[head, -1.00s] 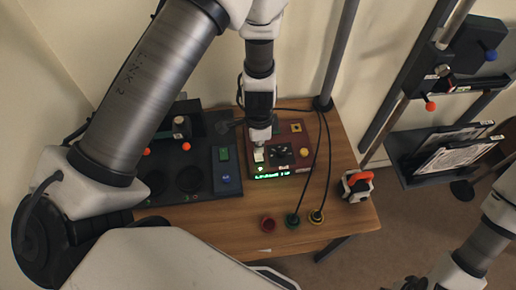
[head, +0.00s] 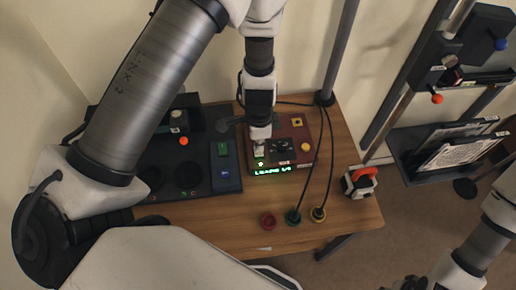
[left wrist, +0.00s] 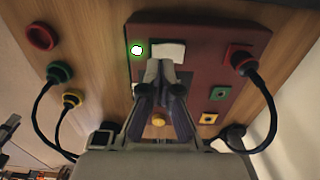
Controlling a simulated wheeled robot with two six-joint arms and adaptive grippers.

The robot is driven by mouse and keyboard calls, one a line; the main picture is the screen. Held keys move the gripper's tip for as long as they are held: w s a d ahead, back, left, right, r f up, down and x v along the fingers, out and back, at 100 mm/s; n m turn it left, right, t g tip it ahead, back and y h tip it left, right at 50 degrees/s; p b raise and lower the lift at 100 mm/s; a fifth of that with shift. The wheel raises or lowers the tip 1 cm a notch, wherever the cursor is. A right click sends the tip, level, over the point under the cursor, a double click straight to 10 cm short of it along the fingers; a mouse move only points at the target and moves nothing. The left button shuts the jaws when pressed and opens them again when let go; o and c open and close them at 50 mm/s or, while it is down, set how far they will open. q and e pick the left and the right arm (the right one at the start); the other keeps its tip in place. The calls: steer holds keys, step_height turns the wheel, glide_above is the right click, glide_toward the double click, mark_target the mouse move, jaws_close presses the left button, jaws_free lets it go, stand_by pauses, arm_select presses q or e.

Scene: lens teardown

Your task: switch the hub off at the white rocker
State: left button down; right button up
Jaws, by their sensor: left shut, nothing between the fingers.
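The hub is a dark red box (head: 297,130) on the wooden table in the head view, with a lit green text display (head: 272,171). Its white rocker (head: 259,154) is partly covered by my left gripper (head: 260,142). In the left wrist view the white rocker (left wrist: 170,52) sits on the hub (left wrist: 200,38) beside a lit green lamp (left wrist: 137,50). My left gripper (left wrist: 162,68) is shut and empty, its tips at the rocker's near edge; I cannot tell whether they touch it. Of my right arm, only links show clearly at the lower right; its jaws cannot be made out.
A black console (head: 205,183) stands left of the hub. Red (head: 267,221), green (head: 292,216) and yellow (head: 318,214) round sockets lie along the table's front, with black cables at the green and yellow ones. An orange-and-white device (head: 360,181) stands at the right edge.

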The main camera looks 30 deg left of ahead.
mark_target(259, 154)
arm_select(q)
steer(key=shift+f+b, duration=1.5)
steer(key=shift+b, duration=0.2)
stand_by(1.1)
steer(key=shift+r, duration=0.1)
step_height(259, 154, up, 7)
steer(key=p, duration=0.5)
stand_by(0.5)
